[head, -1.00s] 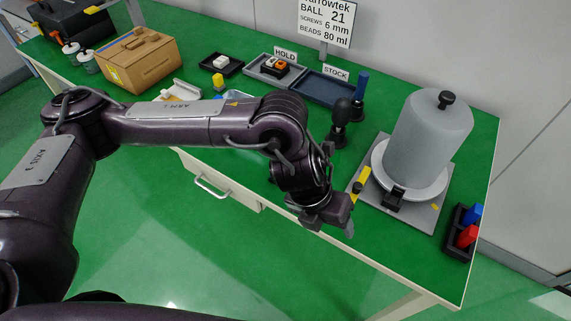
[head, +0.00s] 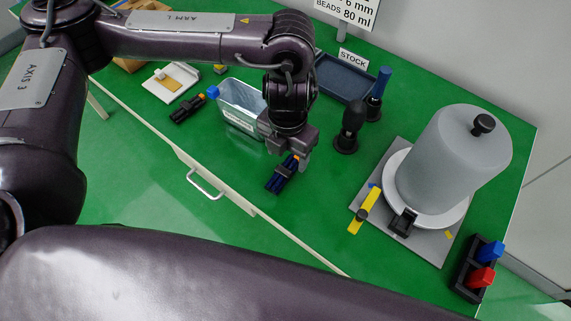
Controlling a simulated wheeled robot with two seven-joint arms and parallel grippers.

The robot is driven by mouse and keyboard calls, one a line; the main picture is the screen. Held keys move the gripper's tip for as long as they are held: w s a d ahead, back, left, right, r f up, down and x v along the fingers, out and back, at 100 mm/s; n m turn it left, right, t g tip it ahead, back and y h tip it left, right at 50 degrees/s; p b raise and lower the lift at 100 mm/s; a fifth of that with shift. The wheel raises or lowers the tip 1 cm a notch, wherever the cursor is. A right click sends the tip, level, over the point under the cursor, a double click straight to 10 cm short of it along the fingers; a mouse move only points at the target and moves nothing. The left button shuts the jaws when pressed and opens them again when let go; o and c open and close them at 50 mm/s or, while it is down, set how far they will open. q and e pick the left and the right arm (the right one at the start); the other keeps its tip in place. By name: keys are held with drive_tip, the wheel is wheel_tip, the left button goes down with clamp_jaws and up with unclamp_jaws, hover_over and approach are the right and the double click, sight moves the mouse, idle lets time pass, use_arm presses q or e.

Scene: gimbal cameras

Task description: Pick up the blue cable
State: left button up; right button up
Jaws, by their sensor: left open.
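A dark blue bundle with an orange end (head: 281,178), which looks like the blue cable, lies on the green bench top near its front edge. My left gripper (head: 292,161) is open, pointing down over the bundle's upper end and partly hiding it. I cannot tell whether the fingers touch it. A similar black bundle with an orange end (head: 186,109) lies further left, beside a small blue block (head: 213,92). My right gripper is out of view.
A black stand (head: 348,130), a grey cylinder on a plate (head: 450,160), a yellow-handled tool (head: 365,210) and a rack with red and blue pieces (head: 478,270) are to the right. A blue tray (head: 345,75) is behind.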

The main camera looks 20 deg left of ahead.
sight(284, 169)
use_arm(q)
drive_tip(key=f, duration=0.3)
drive_tip(key=shift+s+a, duration=0.3)
wheel_tip(284, 169, down, 3)
drive_tip(key=shift+w+r, duration=0.15)
drive_tip(key=c, duration=1.1)
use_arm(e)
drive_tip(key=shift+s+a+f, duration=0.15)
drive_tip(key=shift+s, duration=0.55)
use_arm(q)
drive_tip(key=shift+r, duration=0.1)
